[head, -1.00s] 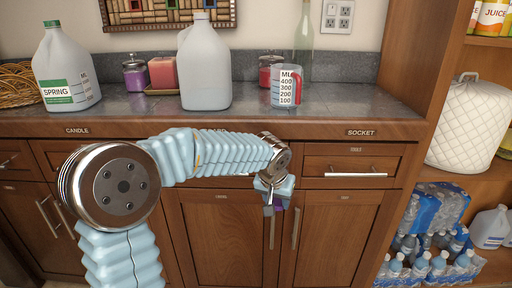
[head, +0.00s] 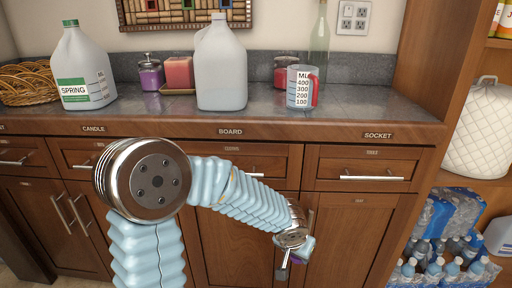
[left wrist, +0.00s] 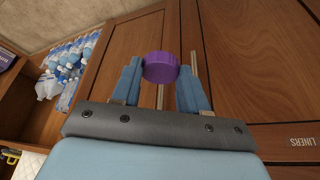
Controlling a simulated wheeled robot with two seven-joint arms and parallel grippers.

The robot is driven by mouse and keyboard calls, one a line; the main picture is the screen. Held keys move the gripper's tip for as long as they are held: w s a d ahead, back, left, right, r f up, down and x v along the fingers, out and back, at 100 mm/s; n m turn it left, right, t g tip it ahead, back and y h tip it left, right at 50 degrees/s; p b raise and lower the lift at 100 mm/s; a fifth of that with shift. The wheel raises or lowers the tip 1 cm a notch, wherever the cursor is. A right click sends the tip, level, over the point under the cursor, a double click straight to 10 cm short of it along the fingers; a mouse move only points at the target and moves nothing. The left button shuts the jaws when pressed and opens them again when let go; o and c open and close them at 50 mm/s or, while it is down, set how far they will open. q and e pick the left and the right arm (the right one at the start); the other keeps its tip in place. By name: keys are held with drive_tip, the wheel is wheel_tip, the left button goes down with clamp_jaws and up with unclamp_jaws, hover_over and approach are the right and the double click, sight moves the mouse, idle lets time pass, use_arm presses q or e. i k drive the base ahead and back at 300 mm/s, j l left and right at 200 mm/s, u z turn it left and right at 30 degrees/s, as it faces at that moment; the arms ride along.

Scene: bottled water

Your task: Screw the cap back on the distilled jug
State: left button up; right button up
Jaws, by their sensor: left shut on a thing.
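A purple cap (left wrist: 160,67) is between the blue fingers of my left gripper (left wrist: 156,80) in the left wrist view. The fingers touch it on both sides. In the head view my left gripper (head: 293,262) hangs in front of the lower cabinet doors, below the counter edge, with the cap mostly hidden. A white jug (head: 221,70) stands upright on the counter, no cap visible on its neck and no label showing. A second jug (head: 75,65), labelled SPRING, has a green cap and stands to its left. My right gripper is out of view.
A measuring cup (head: 301,88) with a red handle, a glass bottle (head: 319,45), a purple candle jar (head: 150,74) and a red candle (head: 179,72) stand on the counter (head: 260,112). A wicker basket (head: 28,82) is far left. Shelves with bottled water (head: 440,235) are at right.

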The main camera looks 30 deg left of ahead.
sight(220, 59)
drive_tip(key=k+j+z, duration=0.15)
drive_tip(key=j, duration=0.3)
drive_tip(key=k+j+z, duration=0.15)
drive_tip(key=j, duration=0.25)
drive_tip(key=k+j+z, duration=0.15)
drive_tip(key=j, duration=0.3)
drive_tip(key=k+j+z, duration=0.15)
drive_tip(key=k+j, duration=0.1)
drive_tip(key=j, duration=0.1)
